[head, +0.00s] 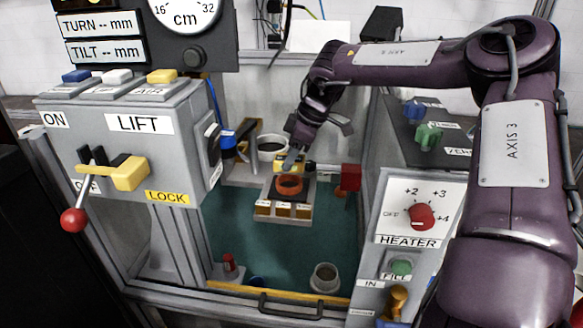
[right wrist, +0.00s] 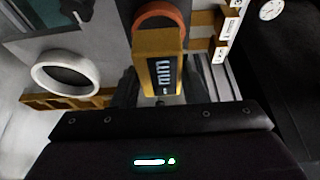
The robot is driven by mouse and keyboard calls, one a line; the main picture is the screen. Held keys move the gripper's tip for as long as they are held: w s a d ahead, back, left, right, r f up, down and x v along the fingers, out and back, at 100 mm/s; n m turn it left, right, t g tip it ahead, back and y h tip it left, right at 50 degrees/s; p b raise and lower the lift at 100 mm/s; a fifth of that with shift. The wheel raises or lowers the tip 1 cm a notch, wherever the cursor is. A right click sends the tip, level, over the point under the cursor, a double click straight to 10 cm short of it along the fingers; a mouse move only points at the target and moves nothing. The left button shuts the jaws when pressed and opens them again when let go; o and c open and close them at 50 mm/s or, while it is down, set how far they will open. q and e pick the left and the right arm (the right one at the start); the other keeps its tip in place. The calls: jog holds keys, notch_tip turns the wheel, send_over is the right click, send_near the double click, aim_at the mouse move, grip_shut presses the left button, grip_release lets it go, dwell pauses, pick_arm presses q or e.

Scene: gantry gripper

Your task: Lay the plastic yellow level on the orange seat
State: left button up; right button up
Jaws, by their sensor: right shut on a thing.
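The yellow level (right wrist: 145,72) has a dark display face marked "mm" in the right wrist view. My right gripper (right wrist: 150,98) is shut on it. In the head view the level (head: 284,159) shows small below my right gripper (head: 291,156). The orange seat (head: 289,184) is a round ring on a small labelled stand, just in front of the level. The seat's ring (right wrist: 163,14) also shows at the top of the right wrist view, partly hidden behind the level. I cannot tell whether level and seat touch. My left gripper is not in view.
A red block (head: 350,177) is to the right.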

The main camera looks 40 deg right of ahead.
notch_tip(320, 180, down, 4)
jog(key=shift+r, duration=0.2)
jog(key=o, duration=1)
jog(key=shift+o, duration=0.2)
jog(key=shift+r, duration=0.15)
jog(key=v, duration=1.2)
